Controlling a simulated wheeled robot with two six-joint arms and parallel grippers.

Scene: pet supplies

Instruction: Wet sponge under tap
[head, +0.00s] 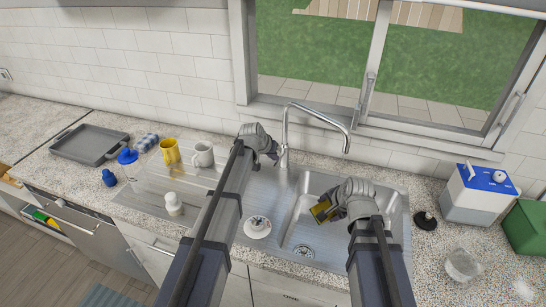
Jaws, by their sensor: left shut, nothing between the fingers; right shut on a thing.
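The tap (318,117) is a curved chrome spout at the back of the sink, its outlet hanging over the basin. My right gripper (330,210) is shut on the sponge (321,212), a small yellow and dark block. It holds the sponge over the sink basin (385,215), left of and nearer than the tap outlet. My fingers hide part of the sponge. My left gripper (274,153) is shut and empty just left of the tap's base. I cannot tell whether it touches the tap. No water stream is visible at the outlet.
A white strainer piece (257,226) sits by the basin's left edge. A yellow mug (170,151), a grey mug (203,154) and bottles stand left. A black plunger-like stopper (425,220) and a white-blue box (478,194) stand right. The window (400,70) is behind.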

